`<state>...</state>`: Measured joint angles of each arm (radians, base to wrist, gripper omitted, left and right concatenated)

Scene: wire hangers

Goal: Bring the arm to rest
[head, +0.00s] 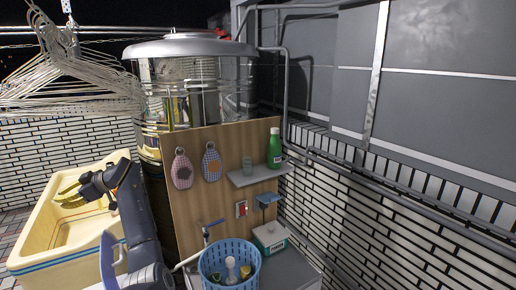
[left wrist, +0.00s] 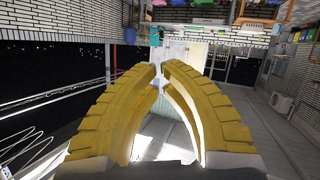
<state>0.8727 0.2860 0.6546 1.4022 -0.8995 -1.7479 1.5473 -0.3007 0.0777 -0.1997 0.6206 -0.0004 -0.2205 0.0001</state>
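My left gripper (head: 58,196) hangs over the cream tub at the lower left of the head view. Its dark arm comes up from the bottom edge and bends to the left. The yellow curved fingers also fill the middle of the left wrist view (left wrist: 160,68). Their tips lean close together with a narrow gap, and I see nothing held between them. My right gripper is in neither view. A bunch of white wire hangers (head: 70,85) hangs at the upper left of the head view, above and apart from the left gripper.
The cream tub (head: 28,235) lies below my left gripper. A wooden panel with a shelf (head: 255,176) stands right of the arm, before a metal tank (head: 190,48).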

